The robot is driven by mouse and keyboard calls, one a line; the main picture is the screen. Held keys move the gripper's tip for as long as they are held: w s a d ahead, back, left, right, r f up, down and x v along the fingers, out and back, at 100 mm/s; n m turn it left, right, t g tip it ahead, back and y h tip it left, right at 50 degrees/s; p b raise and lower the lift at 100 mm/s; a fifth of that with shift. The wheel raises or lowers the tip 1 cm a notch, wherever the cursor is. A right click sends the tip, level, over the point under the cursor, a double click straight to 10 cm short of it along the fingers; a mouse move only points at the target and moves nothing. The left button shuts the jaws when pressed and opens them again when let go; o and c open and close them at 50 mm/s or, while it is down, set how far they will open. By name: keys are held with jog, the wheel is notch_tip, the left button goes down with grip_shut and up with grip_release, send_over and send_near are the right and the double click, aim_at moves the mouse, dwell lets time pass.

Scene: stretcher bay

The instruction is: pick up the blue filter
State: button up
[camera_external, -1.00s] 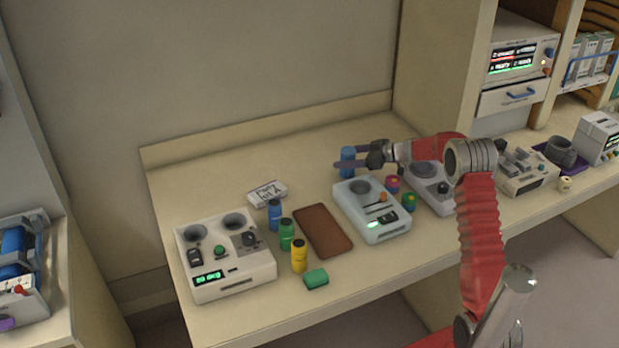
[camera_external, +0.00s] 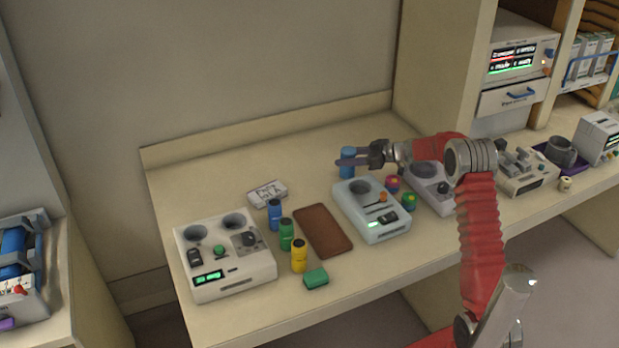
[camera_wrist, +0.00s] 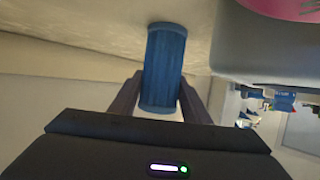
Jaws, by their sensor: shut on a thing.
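The blue filter (camera_external: 347,170) is a small blue cylinder standing upright at the back of the bench, just behind the middle white device. My gripper (camera_external: 350,162) reaches it from the right and is shut on it, one finger on each side. In the wrist view the ribbed blue filter (camera_wrist: 163,68) sits between the two dark fingers of my gripper (camera_wrist: 162,98). One end of the filter appears to touch or nearly touch the bench surface; I cannot tell if it is lifted.
The middle white device (camera_external: 372,212) stands close in front of the filter, with small coloured knobs beside it. A brown mat (camera_external: 323,230), several coloured bottles, a label block (camera_external: 267,193) and a left white device (camera_external: 228,268) lie further left. The bench behind is clear.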

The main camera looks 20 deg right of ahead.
jog(key=shift+r, duration=0.15)
jog(key=shift+c, duration=0.2)
notch_tip(320, 180, up, 10)
jog(key=shift+f, duration=0.15)
dwell(0.9)
